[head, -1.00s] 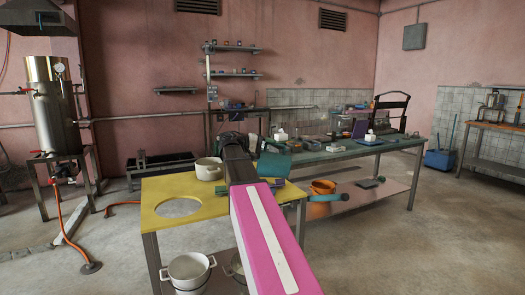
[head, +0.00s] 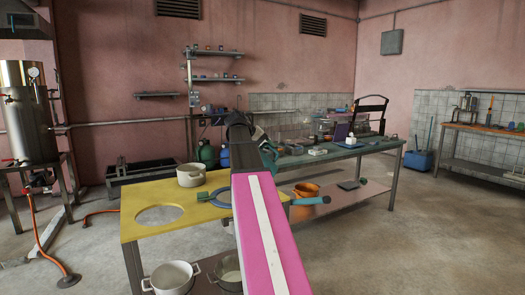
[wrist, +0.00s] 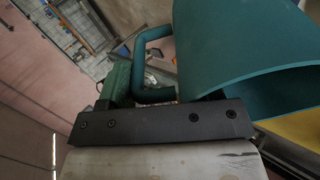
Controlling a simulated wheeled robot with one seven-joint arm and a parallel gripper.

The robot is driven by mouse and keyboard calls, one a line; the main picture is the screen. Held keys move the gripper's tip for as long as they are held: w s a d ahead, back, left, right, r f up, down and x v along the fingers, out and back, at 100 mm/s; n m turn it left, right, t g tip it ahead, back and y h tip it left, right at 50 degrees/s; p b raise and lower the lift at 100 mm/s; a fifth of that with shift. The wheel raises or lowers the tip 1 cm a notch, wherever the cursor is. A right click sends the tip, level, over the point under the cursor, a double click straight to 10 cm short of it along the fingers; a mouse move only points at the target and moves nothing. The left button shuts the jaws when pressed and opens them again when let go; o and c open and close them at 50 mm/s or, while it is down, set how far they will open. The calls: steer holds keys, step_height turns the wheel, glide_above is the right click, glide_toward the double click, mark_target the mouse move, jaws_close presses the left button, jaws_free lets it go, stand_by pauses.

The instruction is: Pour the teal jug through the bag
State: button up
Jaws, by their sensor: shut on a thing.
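The teal jug (wrist: 245,45) fills the upper right of the wrist view, its wide open rim facing the camera's lower right. Its loop handle (wrist: 151,65) reaches into my gripper (wrist: 150,97), which is shut on it. How far the jug tilts I cannot tell. In the head view my pink arm hides most of the gripper and jug. I cannot make out a bag there.
The yellow table (head: 185,188) has a round hole and a cream pot (head: 191,175) at its back. Another pot (head: 172,277) stands below. A green-topped bench (head: 345,151) with several items is behind right. Open floor lies to the right.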

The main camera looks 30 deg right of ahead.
mark_target(269, 160)
steer(key=y, duration=0.1)
steer(key=d+f+t+y, duration=0.1)
steer(key=y, duration=0.1)
steer(key=d+y, duration=0.1)
steer(key=shift+s+f+t, duration=0.3)
steer(key=shift+s+f, duration=0.05)
steer(key=shift+a+f+m+t+y, duration=0.1)
steer(key=shift+f+m+t+y, duration=0.2)
steer(key=shift+f+y, duration=0.7)
steer(key=shift+a+f+m+t+y, duration=0.1)
steer(key=shift+f+t+y, duration=0.3)
steer(key=shift+f+y, duration=0.6)
steer(key=shift+r, duration=0.25)
steer(key=s+a+r, duration=0.1)
steer(key=s+r, duration=0.3)
steer(key=shift+s+a, duration=0.3)
steer(key=shift+a, duration=0.05)
